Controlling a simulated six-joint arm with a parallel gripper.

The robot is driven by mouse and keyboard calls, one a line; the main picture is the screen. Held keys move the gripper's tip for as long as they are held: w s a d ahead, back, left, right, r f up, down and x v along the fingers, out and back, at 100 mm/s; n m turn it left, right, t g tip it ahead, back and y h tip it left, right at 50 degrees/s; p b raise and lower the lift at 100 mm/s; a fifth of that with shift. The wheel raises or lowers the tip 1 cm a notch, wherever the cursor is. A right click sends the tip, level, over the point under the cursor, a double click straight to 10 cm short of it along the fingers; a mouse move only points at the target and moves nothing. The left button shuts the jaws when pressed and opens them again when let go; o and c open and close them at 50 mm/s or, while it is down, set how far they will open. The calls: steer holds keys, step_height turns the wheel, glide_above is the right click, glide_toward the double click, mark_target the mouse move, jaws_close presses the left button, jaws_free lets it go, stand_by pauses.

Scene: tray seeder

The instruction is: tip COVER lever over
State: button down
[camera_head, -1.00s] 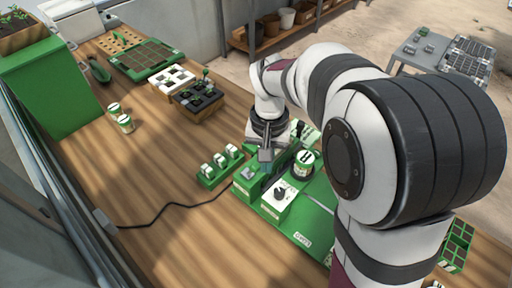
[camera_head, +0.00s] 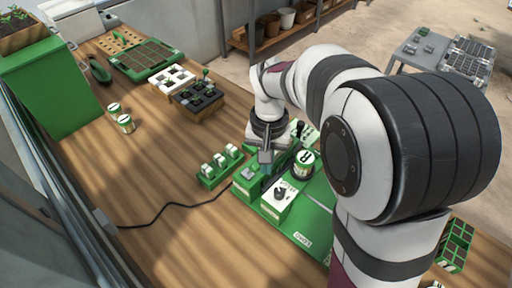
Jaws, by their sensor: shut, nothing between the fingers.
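My gripper (camera_head: 266,160) points down over the green seeder machine (camera_head: 320,220) and is shut with nothing held. Its tips are just above or beside a grey block (camera_head: 249,173) at the machine's left side; I cannot tell if they touch. A small dark lever (camera_head: 299,128) stands behind and to the right of the gripper, on a white plate. No COVER label is readable, so I cannot tell if this is the COVER lever. A white-fronted box (camera_head: 284,203) with a dark knob (camera_head: 281,192) is in front of the gripper. A green and white drum (camera_head: 303,163) is to the right.
A green rack with several white-topped pieces (camera_head: 221,161) lies left of the machine. A black cable (camera_head: 165,212) crosses the wooden table. Two small tins (camera_head: 125,123), a black tray (camera_head: 197,101) and a seed tray (camera_head: 147,59) stand farther back. My arm hides the machine's right side.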

mark_target(256, 165)
steer(key=shift+f, duration=1.45)
steer(key=shift+w+a, duration=0.1)
steer(key=shift+w+a, duration=0.95)
steer(key=shift+w, duration=0.05)
steer(key=shift+w+a, duration=0.65)
steer(key=shift+a, duration=0.05)
steer(key=shift+s+d+r, duration=0.15)
steer(key=shift+r, duration=0.85)
steer(key=shift+s+d+r, duration=0.1)
steer(key=shift+d+r, duration=0.05)
steer(key=shift+r, duration=0.9)
steer(key=shift+s+d+r, duration=0.15)
steer(key=shift+r, duration=0.85)
steer(key=shift+s, duration=0.1)
